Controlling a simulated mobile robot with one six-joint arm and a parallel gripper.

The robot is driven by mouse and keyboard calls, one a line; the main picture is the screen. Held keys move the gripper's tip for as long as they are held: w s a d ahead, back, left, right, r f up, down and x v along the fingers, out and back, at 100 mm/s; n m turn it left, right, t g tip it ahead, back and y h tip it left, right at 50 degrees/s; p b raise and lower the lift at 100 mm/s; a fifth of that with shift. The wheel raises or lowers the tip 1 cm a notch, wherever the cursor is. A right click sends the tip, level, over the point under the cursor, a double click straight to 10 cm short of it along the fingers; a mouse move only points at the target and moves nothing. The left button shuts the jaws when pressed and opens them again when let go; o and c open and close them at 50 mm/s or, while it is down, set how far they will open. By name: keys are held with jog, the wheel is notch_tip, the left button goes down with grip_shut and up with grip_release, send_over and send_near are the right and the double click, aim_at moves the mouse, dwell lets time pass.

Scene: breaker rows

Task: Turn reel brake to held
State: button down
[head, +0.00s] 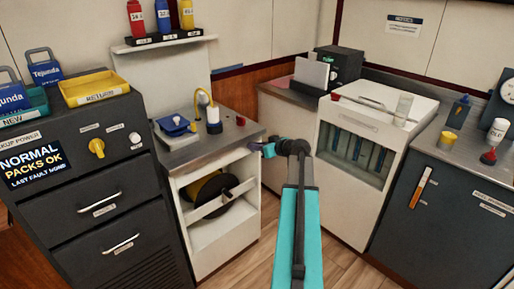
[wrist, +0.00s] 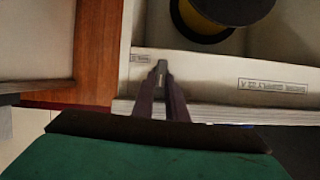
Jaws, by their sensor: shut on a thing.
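The white reel cabinet (head: 222,238) stands left of centre in the head view, with a black and yellow reel (head: 208,190) in its open bay. My gripper (head: 262,149) is at the upper right of the cabinet front. In the wrist view its dark fingers (wrist: 160,72) are closed together against the pale panel, beside a small label (wrist: 140,58). They are shut on a small grey part, the reel brake (wrist: 160,82), mostly hidden between the fingertips. Its setting cannot be read. The reel (wrist: 222,12) also shows at the top of the wrist view.
A yellow-knobbed dark cabinet (head: 70,205) stands to the left, with a yellow return tray (head: 94,97) on it. A blue item (head: 174,125) and a yellow-looped lock (head: 213,120) sit on the reel cabinet's top. A white cabinet (head: 350,190) stands to the right. Floor (head: 345,262) is clear in front.

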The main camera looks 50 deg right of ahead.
jog(key=shift+w+d+f+m+t+y+b, duration=0.1)
jog(key=shift+d+f+m+t+y+b, duration=0.35)
jog(key=shift+m+y, duration=1.2)
jog(key=shift+d+f+m+t+y+b, duration=0.15)
jog(key=shift+m+t+y+b, duration=0.5)
jog(key=shift+m, duration=2.05)
jog(key=shift+w+d+f+m+t+y+b, duration=0.2)
jog(key=shift+m+t+y+b, duration=0.6)
jog(key=shift+m, duration=1.35)
jog(key=shift+s+f+y+p, duration=0.1)
jog(key=shift+s+y+p, duration=0.05)
jog(key=shift+y+p, duration=0.15)
jog(key=c, duration=1.8)
grip_release()
jog(key=shift+o, duration=0.2)
jog(key=shift+f, duration=0.1)
jog(key=shift+s, duration=0.2)
jog(key=v, duration=1.3)
jog(key=shift+s, duration=0.25)
jog(key=shift+d, duration=0.1)
